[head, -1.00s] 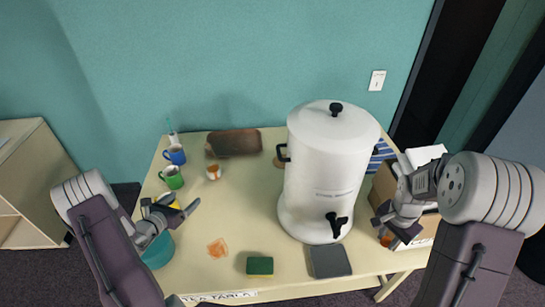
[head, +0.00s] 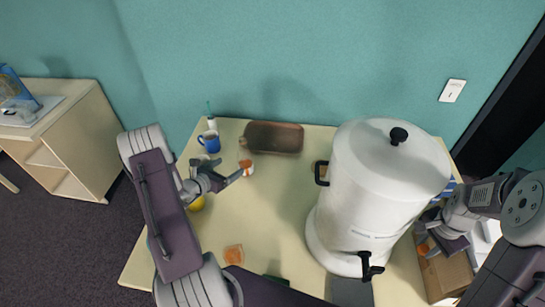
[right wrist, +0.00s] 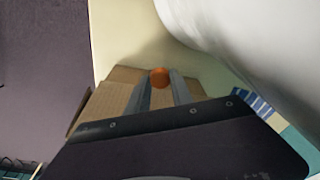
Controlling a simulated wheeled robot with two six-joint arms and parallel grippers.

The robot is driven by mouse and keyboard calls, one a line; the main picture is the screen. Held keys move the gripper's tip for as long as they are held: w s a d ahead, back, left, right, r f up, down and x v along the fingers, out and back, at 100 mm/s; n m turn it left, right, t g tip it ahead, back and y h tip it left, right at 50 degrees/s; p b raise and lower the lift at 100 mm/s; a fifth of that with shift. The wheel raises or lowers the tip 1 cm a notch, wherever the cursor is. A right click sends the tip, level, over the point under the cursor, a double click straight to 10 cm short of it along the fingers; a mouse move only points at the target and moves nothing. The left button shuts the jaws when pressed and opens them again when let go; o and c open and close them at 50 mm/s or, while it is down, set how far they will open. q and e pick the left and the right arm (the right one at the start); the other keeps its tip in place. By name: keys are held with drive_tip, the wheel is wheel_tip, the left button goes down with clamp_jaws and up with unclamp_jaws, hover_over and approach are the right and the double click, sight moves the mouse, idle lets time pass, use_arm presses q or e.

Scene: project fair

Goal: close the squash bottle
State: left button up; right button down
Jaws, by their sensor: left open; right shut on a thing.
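A small orange and white thing (head: 246,168), which looks like the squash bottle, stands near the back left of the table in the head view. It is too small to see its mouth clearly. My left gripper (head: 231,169) is open and empty, its fingertips close to its near left side; I cannot tell if they touch. My right gripper (head: 431,244) is shut on a small round orange cap (right wrist: 159,77) at the right of the table. The cap also shows in the head view (head: 422,249), above or in front of a cardboard box.
A big white urn (head: 375,200) with a black tap stands between my grippers. A blue mug (head: 210,143) and a brown board-like thing (head: 272,137) are at the back. The cardboard box (head: 447,275) is under my right gripper. An orange patch (head: 233,254) lies in front.

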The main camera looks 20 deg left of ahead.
sight(240, 160)
drive_tip(key=shift+s+r, duration=0.1)
drive_tip(key=shift+s, duration=0.05)
drive_tip(key=shift+r+p, duration=0.25)
drive_tip(key=shift+p, duration=0.05)
use_arm(q)
drive_tip(key=p+x, duration=0.1)
drive_tip(key=x, duration=0.5)
drive_tip(key=shift+w+d+p, duration=0.1)
drive_tip(key=shift+w+p, duration=0.2)
use_arm(e)
drive_tip(key=shift+w+r, duration=0.25)
drive_tip(key=shift+r, duration=0.45)
use_arm(q)
drive_tip(key=shift+w+f, duration=0.1)
use_arm(e)
drive_tip(key=shift+s, duration=0.2)
